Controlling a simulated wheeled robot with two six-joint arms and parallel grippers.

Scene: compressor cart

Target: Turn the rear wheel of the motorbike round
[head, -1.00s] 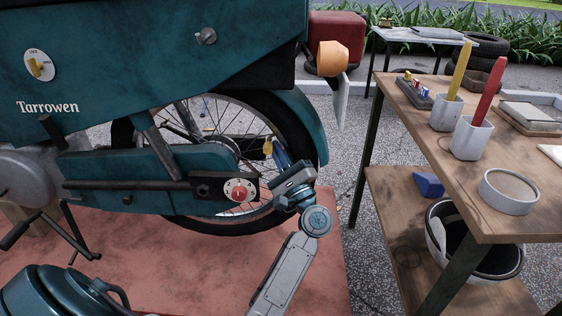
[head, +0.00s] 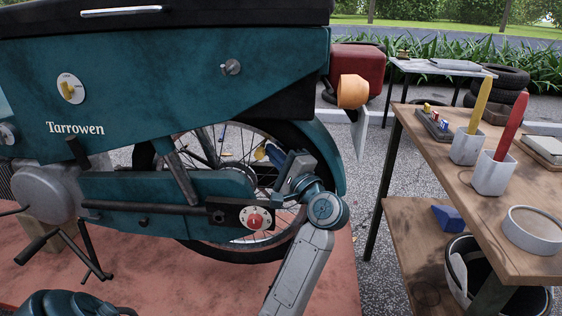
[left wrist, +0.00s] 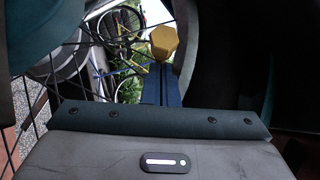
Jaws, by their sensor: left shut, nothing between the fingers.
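The teal motorbike (head: 140,95) stands side-on in the head view. Its rear wheel (head: 290,240) shows a black tyre and thin spokes, partly hidden by the bike's side parts and my arm. A yellow knob-like piece (head: 260,153) sits among the spokes; it also shows in the left wrist view (left wrist: 163,42). My left gripper (head: 273,152) reaches in at the right side of the wheel. Its blue fingers (left wrist: 162,68) are shut and empty, with their tips close to the yellow piece. I cannot tell whether they touch it. My right gripper is not in view.
A red dial (head: 255,218) sits on the bike near the wheel's lower part. The bike stands on a reddish platform (head: 200,285). At right, a wooden workbench (head: 420,150) holds cups and trays. Paved ground lies between the wheel and the bench.

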